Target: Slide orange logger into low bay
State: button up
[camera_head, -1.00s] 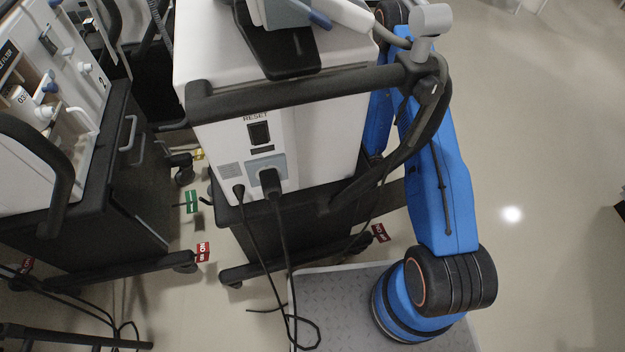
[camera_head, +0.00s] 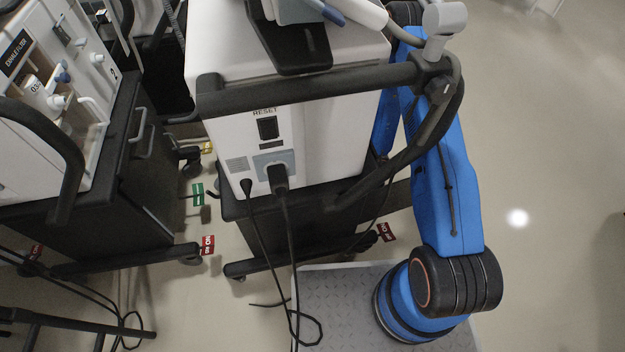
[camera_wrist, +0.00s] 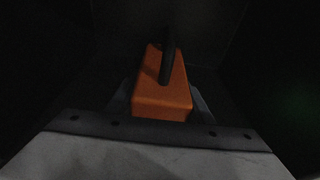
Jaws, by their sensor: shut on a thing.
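In the dark wrist view, the orange logger (camera_wrist: 150,100) is a block lying lengthwise away from the camera. My gripper (camera_wrist: 160,97) is shut on it, with a dark finger along each side. A dark upright bar (camera_wrist: 167,55) overlaps the logger's far top part; I cannot tell whether it belongs to the logger. Dark surfaces surround the logger, and no bay edge can be made out. In the head view, my gripper and the logger are hidden behind the white ventilator cart (camera_head: 330,140). The low bay cannot be identified.
The cart has a black push handle (camera_head: 300,92), two plugged cables (camera_head: 290,240) and a dark base close beside my blue arm. Another ventilator cart (camera_head: 85,200) stands at left. Red tags (camera_head: 207,245) hang near the wheels. The floor at right (camera_head: 545,150) is clear.

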jog(key=o, duration=1.1)
jog(key=shift+o, duration=0.2)
jog(key=shift+d, duration=0.1)
jog(key=v, duration=1.7)
jog(key=shift+d, duration=0.2)
